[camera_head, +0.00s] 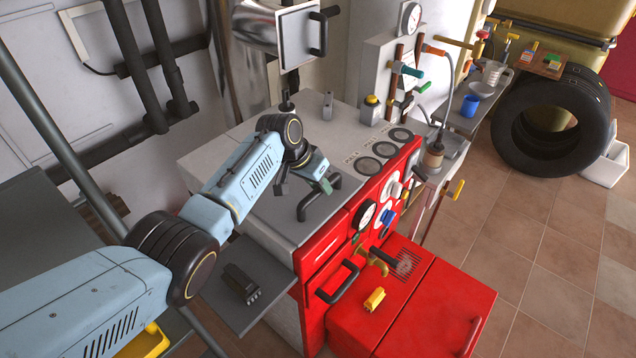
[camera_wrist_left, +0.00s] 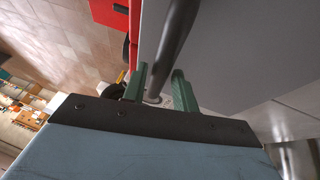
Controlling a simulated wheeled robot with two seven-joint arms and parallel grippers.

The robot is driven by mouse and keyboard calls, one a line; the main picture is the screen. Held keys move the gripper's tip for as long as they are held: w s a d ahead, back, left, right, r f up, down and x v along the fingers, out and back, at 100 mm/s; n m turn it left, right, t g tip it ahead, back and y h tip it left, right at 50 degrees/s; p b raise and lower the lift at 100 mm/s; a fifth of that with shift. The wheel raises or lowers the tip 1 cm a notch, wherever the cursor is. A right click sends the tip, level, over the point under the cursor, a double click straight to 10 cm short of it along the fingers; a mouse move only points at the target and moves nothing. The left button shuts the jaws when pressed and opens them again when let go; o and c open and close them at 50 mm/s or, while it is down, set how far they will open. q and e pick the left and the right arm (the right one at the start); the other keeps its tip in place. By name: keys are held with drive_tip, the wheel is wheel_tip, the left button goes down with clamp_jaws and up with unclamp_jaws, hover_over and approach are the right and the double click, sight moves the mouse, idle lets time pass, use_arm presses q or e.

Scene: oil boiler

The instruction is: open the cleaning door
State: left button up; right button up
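The red and grey boiler stands in the middle of the head view. Its flat grey top panel (camera_head: 240,170) lies shut and carries a black bar handle (camera_head: 308,208) near the front edge. My left gripper (camera_head: 318,181) is at this handle, pointing down. In the left wrist view the dark handle bar (camera_wrist_left: 175,45) runs between the two green fingers of the left gripper (camera_wrist_left: 160,86). The fingers stand apart, with a gap visible beside the bar, so the gripper looks open around it. My right gripper is not in view.
A metal flue box (camera_head: 275,30) with its own black handle rises behind the top. A yellow cap bottle (camera_head: 371,110) and a small grey block (camera_head: 327,105) stand on the top. Gauges and knobs line the red front (camera_head: 335,240).

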use_arm(q)
clamp_jaws()
drive_tip(key=shift+r, duration=0.1)
